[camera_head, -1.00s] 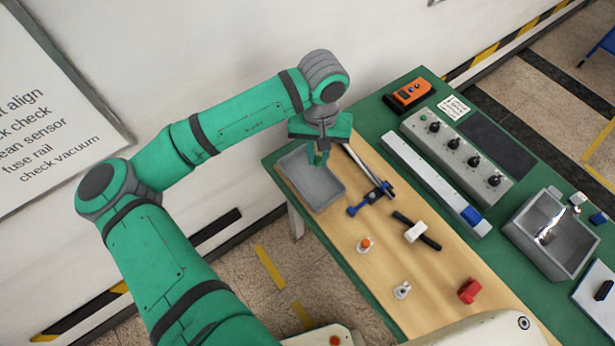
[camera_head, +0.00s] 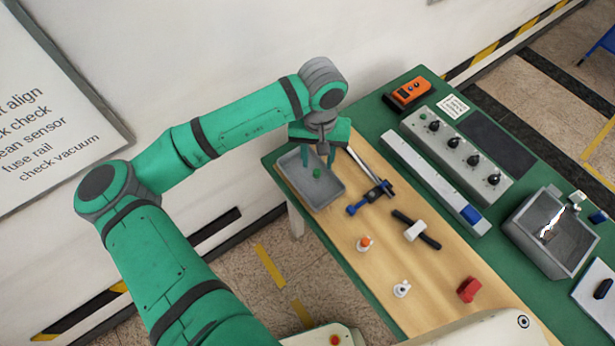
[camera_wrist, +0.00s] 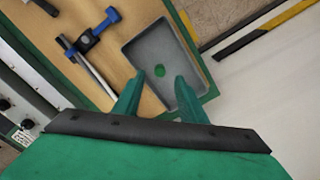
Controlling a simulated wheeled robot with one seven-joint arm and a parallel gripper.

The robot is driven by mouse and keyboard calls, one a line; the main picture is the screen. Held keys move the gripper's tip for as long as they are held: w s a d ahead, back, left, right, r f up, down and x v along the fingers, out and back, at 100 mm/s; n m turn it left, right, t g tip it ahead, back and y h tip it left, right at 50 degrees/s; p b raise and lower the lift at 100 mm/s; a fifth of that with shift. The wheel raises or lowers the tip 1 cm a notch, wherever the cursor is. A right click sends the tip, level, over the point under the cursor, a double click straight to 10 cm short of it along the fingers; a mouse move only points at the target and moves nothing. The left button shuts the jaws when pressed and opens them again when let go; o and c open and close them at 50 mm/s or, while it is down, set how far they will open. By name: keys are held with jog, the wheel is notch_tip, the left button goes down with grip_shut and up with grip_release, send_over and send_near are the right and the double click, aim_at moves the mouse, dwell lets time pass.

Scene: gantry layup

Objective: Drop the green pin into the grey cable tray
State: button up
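The grey cable tray (camera_head: 324,197) sits at the left end of the wooden bench top. The green pin (camera_head: 317,173) is inside the tray. In the wrist view the pin (camera_wrist: 159,71) shows as a small green spot within the tray (camera_wrist: 144,48), apart from my fingers. My gripper (camera_head: 318,160) is above the tray with its fingers spread and nothing between them. The wrist view also shows my gripper (camera_wrist: 158,95) open, its two green fingers wide apart over the tray's near part.
A blue and black clamp (camera_head: 371,197) lies right of the tray. A hammer-like tool (camera_head: 416,231), an orange-topped piece (camera_head: 364,243), a white piece (camera_head: 401,289) and a red block (camera_head: 469,290) lie further along the wood. A control box (camera_head: 457,155) stands behind.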

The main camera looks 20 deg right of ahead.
notch_tip(320, 180, up, 11)
dwell(0.4)
jog(key=shift+f, duration=0.15)
